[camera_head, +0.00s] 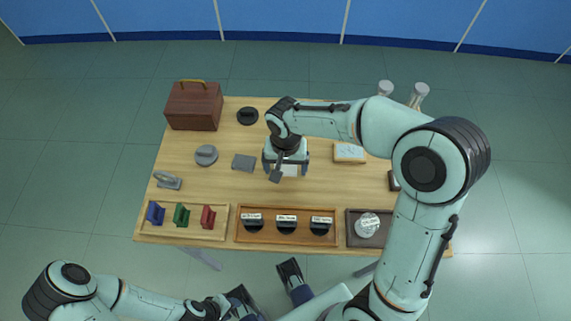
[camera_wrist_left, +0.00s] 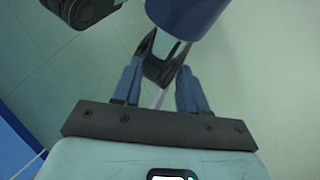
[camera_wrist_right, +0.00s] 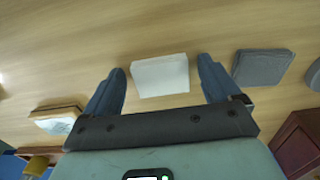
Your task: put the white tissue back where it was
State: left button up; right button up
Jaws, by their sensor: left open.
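The white tissue (camera_head: 290,170) is a small flat white rectangle on the wooden table, partly hidden by my right gripper in the head view. In the right wrist view the white tissue (camera_wrist_right: 160,75) lies between the two spread fingers, with a gap on each side. My right gripper (camera_wrist_right: 163,85) is open, above the table and pointing down at the tissue. My left gripper (camera_wrist_left: 160,88) is open and empty, with floor and dark parts of mine behind it; it is low in front of the table.
A grey square pad (camera_head: 244,162) lies left of the tissue, and a wooden block with a pale top (camera_head: 349,153) lies right. A brown case (camera_head: 194,106) stands back left. Trays (camera_head: 233,236) line the front edge. Bare wood (camera_head: 225,185) separates them from the pad.

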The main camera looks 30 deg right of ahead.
aim_at(286, 169)
jog(key=shift+r, duration=0.2)
notch_tip(286, 169, up, 12)
jog(key=p, duration=0.2)
dwell(0.7)
